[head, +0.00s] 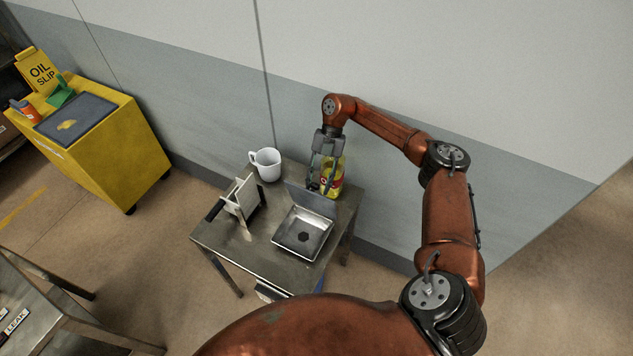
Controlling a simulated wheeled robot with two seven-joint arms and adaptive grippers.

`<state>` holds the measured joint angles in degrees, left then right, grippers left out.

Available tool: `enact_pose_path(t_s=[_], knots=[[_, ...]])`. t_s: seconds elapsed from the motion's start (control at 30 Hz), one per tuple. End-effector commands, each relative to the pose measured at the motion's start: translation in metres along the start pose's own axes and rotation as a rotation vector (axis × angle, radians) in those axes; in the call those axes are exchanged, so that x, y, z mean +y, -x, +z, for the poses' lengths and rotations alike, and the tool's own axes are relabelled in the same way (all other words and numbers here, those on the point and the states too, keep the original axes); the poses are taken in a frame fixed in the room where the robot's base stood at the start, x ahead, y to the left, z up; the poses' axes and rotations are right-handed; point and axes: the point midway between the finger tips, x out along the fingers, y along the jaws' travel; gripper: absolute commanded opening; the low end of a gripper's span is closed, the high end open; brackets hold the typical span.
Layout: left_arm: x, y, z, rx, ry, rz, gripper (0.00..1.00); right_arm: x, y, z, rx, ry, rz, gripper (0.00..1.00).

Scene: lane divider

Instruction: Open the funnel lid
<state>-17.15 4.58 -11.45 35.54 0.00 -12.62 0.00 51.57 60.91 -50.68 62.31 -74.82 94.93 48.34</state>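The funnel (290,247) is a square, shallow metal pan with a dark hole in its middle, on a small metal table. Its lid (299,192) is a grey panel standing up along the pan's back edge, so the pan is uncovered. My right gripper (321,187) points down at the lid's upper edge, with its two fingers apart. I cannot tell whether they touch the lid. My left gripper is not in view.
A yellow and red bottle (336,178) stands close behind the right gripper. A white mug (267,165) and a cream panel with dark handles (243,201) are left of the funnel. A wall rises behind the table (218,232). A yellow cart (125,155) stands at the left.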

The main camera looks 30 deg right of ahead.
Motion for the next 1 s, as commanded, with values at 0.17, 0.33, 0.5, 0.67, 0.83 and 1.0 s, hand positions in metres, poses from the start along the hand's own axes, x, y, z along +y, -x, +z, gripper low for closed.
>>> enact_pose_path(t_s=[0.17, 0.33, 0.5, 0.67, 0.83, 1.0], knots=[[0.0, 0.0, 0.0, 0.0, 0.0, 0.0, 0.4, 0.002, 0.001, -0.001, -0.001, 0.002, 0.003, 0.39], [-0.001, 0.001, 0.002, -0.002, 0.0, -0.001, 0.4, 0.003, 0.003, -0.001, -0.002, 0.004, 0.006, 0.39], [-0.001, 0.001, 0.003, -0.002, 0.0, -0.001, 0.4, 0.003, 0.015, 0.0, -0.005, 0.003, 0.009, 0.39], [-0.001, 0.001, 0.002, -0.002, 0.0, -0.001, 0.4, 0.003, 0.045, -0.001, -0.006, 0.002, 0.009, 0.39], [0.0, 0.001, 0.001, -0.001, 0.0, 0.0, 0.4, 0.003, 0.081, -0.001, -0.005, 0.001, 0.008, 0.39], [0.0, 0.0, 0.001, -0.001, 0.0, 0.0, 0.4, 0.002, 0.108, -0.001, -0.004, 0.002, 0.007, 0.39]])
